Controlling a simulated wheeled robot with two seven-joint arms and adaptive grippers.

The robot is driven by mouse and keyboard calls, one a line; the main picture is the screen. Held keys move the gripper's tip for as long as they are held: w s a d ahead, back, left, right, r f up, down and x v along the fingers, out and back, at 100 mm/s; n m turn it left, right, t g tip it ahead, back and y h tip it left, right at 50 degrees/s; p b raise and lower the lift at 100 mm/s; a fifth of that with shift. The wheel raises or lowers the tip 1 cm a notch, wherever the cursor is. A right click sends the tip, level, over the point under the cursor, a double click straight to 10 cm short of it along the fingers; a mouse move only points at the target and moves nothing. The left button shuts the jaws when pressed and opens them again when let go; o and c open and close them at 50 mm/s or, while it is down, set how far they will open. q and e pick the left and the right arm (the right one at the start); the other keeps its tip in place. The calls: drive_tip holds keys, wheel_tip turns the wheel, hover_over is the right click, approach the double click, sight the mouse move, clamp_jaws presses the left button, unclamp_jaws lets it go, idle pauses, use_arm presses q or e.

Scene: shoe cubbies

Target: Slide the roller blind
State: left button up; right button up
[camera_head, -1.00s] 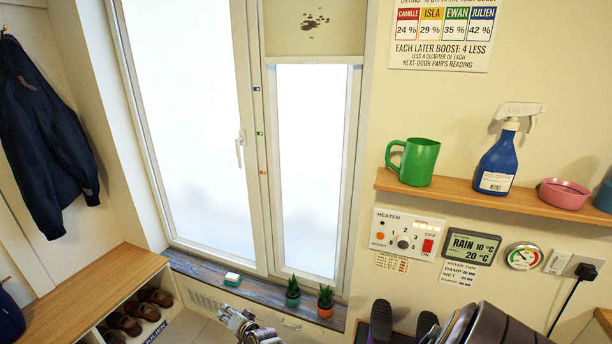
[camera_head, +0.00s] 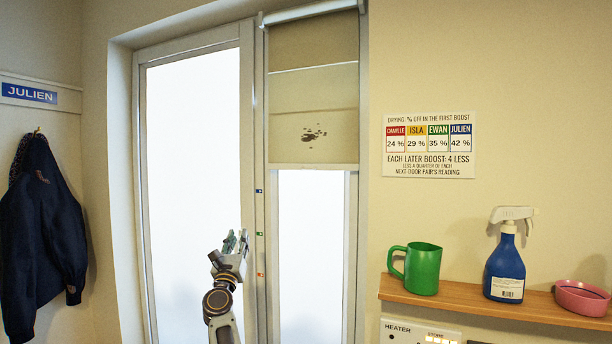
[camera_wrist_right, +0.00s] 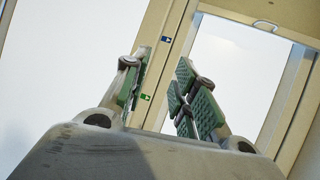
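The beige roller blind (camera_head: 290,95) hangs over the upper part of the narrow right-hand window pane. It has a dark stain, and its lower edge is roughly mid-frame. In the right wrist view, the blind's bottom bar (camera_wrist_right: 238,15) shows at the upper right with a small pull ring (camera_wrist_right: 265,25). Blue (camera_head: 259,191), green (camera_head: 259,234) and orange-red (camera_head: 260,275) markers run down the window post. My right gripper (camera_head: 235,242) is raised in front of the left pane, below and left of the blind's edge. Its green-padded fingers (camera_wrist_right: 162,62) are apart and empty. My left gripper is out of view.
A shelf (camera_head: 470,303) at the right holds a green mug (camera_head: 424,270), a blue spray bottle (camera_head: 504,268) and a pink bowl (camera_head: 580,298). A drying sign (camera_head: 430,145) hangs on the wall. A dark jacket (camera_head: 42,240) hangs at the left. The space before the window looks clear.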

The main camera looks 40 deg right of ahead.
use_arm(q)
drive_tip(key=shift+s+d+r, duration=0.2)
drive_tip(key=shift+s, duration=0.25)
use_arm(e)
drive_tip(key=s+d+r+m+g, duration=0.4)
drive_tip(key=s+d+r+m, duration=0.1)
drive_tip(key=r+m, duration=0.5)
drive_tip(key=s+d+r+m+g+h, duration=0.1)
drive_tip(key=s+d+r+m+g, duration=0.3)
drive_tip(key=s+r+m, duration=0.4)
wheel_tip(320, 180, up, 2)
drive_tip(key=d+m, duration=0.1)
drive_tip(key=m, duration=0.4)
drive_tip(key=shift+d+r+m+g, duration=0.15)
drive_tip(key=shift+d+m+g, duration=0.1)
drive_tip(key=shift+m+g, duration=0.05)
use_arm(q)
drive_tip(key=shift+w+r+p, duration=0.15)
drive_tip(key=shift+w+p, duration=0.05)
drive_tip(key=shift+p, duration=0.15)
use_arm(e)
drive_tip(key=shift+d+r, duration=0.1)
